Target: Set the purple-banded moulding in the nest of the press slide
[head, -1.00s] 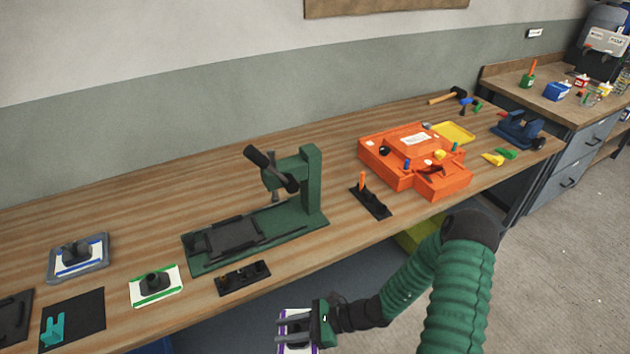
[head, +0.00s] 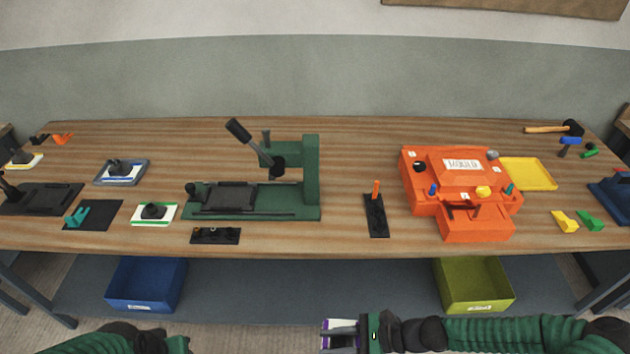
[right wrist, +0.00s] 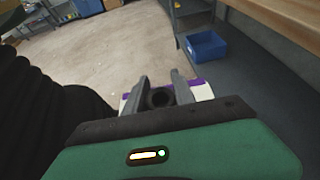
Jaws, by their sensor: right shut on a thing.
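The purple-banded moulding (head: 339,325) is a white plate with purple edges. My right gripper (head: 343,336) is shut on it and holds it in front of the bench, below the top's front edge. In the right wrist view, the fingers (right wrist: 161,96) close on a dark round boss on the moulding (right wrist: 203,91). The green press (head: 309,180) stands on the bench, with its dark slide (head: 229,197) at its left end, and nothing shows on the slide. My left arm shows dark and green at the bottom left, but its jaws cannot be made out.
A green-banded moulding (head: 154,213) and a blue-banded one (head: 121,172) stand left of the press. A black button box (head: 216,236) lies before the press. An orange mould (head: 462,200) stands right. Blue (head: 146,284) and olive bins (head: 473,284) sit below the bench.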

